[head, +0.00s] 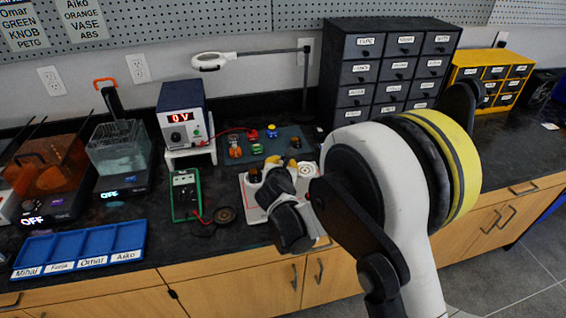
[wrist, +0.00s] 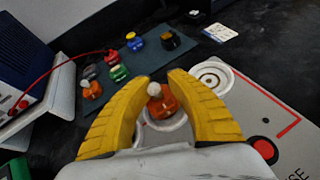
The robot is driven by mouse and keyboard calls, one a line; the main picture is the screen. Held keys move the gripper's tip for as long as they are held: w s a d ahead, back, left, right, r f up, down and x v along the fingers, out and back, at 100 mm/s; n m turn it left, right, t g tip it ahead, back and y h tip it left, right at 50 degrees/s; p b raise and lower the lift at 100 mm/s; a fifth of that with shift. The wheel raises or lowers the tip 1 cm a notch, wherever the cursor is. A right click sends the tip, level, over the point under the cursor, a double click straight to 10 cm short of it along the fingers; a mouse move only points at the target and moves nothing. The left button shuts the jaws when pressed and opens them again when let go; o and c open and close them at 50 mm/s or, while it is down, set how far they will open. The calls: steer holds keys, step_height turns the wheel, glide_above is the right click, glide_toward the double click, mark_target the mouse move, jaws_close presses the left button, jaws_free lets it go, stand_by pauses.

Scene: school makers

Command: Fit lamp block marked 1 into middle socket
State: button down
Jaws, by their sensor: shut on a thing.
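My gripper (wrist: 159,80) has its yellow fingers shut on an orange lamp block (wrist: 160,104) with a white bulb on top. In the head view my gripper (head: 282,165) is over the white board (head: 252,208) and hides much of it. In the wrist view the held block is over a round white socket (wrist: 180,123) of the board. I cannot tell whether it is seated or just above. Its mark is not readable. A second orange lamp block (wrist: 92,91) with a white bulb stands on the mat to the left.
A grey mat (wrist: 148,61) behind the board bears several coloured blocks. A power supply (head: 183,118) and a green multimeter (head: 185,194) stand left of the board. A red lead runs nearby.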

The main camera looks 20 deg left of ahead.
steer(key=shift+f, duration=0.5)
steer(key=c, duration=1.5)
jaws_free()
steer(key=shift+c, duration=0.2)
steer(key=shift+p+v, duration=0.65)
steer(key=shift+v, duration=4.85)
